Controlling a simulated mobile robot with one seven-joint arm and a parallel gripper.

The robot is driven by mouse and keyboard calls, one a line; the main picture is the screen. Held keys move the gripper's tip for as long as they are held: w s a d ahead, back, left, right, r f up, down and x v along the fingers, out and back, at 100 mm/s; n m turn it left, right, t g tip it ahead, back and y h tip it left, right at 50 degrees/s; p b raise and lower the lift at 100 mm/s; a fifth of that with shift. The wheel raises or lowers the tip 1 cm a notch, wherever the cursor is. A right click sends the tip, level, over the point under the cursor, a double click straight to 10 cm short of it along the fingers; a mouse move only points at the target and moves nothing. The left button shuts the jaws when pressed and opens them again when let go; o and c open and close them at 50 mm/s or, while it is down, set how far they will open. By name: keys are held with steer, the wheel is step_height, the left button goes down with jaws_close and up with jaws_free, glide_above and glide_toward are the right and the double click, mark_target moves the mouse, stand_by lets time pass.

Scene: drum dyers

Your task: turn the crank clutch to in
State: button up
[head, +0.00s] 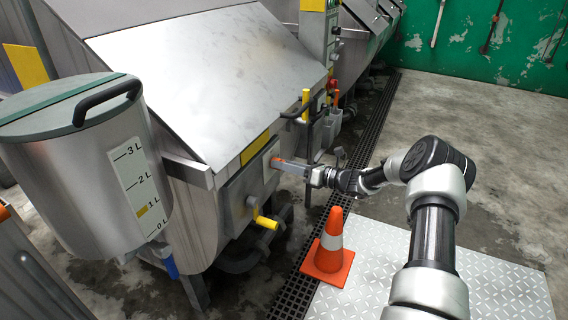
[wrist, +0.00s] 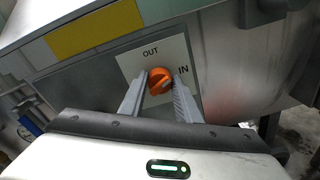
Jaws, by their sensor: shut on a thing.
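The crank clutch is an orange round knob (wrist: 159,77) on a white plate (wrist: 128,66) marked OUT above it and IN to its upper right. A pale bar shows on the lower right of the knob's face; I cannot tell for sure which mark it points to. In the head view the knob (head: 275,160) sits on the front of the steel dyeing machine (head: 205,205). My gripper (wrist: 159,84) reaches it from the front, one finger on each side, shut on the knob. It also shows in the head view (head: 283,164).
A yellow-handled valve (head: 265,221) sticks out below the knob. An orange cone (head: 330,250) stands on the metal plate (head: 375,295) below my arm. A measuring drum (head: 85,165) stands at the left. The concrete floor (head: 500,150) at the right is clear.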

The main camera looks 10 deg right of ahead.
steer(key=m, duration=0.4)
steer(key=shift+d+m+p, duration=0.1)
steer(key=shift+m+p, duration=0.2)
steer(key=shift+p, duration=0.1)
stand_by(0.5)
steer(key=o, duration=1.1)
steer(key=p+v, duration=0.1)
steer(key=v, duration=1.6)
steer(key=shift+d+f, duration=0.1)
steer(key=shift+d, duration=0.2)
